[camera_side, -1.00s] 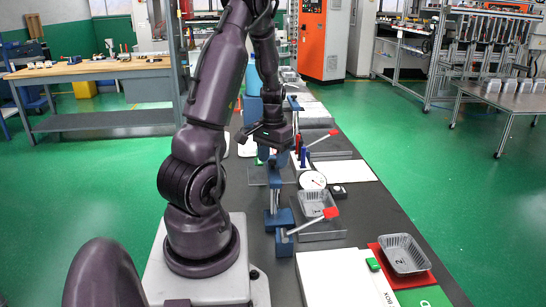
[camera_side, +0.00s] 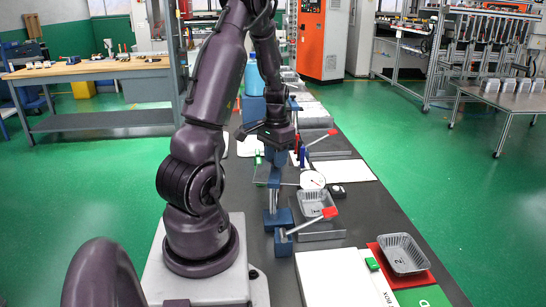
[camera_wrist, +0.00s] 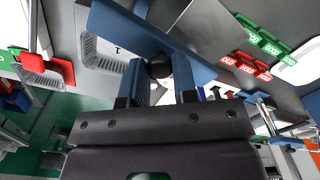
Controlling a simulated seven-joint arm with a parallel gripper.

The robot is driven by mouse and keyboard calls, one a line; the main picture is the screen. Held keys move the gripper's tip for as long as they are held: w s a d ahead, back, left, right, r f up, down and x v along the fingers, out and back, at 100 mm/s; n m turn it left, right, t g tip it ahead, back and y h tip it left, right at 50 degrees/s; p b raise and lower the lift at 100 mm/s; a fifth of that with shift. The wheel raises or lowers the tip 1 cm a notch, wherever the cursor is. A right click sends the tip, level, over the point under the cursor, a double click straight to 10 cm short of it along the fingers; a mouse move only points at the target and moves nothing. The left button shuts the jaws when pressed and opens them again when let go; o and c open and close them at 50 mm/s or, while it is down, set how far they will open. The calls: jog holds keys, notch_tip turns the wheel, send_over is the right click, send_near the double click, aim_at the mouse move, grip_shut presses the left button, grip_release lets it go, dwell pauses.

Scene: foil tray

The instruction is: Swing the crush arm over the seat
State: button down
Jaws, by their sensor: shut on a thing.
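My gripper (camera_wrist: 160,82) is shut on a round black knob (camera_wrist: 160,65) that stands on a blue bar, the crush arm (camera_wrist: 112,28). In the side view my gripper (camera_side: 276,155) is low over the blue stand, and the knob is hidden there. The crush arm (camera_side: 274,176) shows end-on above the blue post. A grey foil tray (camera_side: 315,201) sits at the seat beside the post, and a foil tray (camera_wrist: 100,52) shows left of the crush arm in the wrist view. I cannot tell exactly how far the arm lies over the seat.
A round dial gauge (camera_side: 312,180) stands close to the right of the post. A red-tipped clamp lever (camera_side: 330,212) is in front of it. Another foil tray (camera_side: 403,254) lies on a red mat (camera_side: 429,277) at the front right. A blue bottle (camera_side: 254,75) stands behind.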

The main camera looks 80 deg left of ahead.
jog(key=w+d+m, duration=0.4)
jog(key=d+m, duration=0.1)
jog(key=m, duration=1)
jog(key=shift+w+m, duration=0.15)
jog(key=shift+m, duration=0.25)
jog(key=shift+d+r, duration=0.1)
jog(key=c, duration=0.9)
grip_release()
notch_tip(320, 180, up, 13)
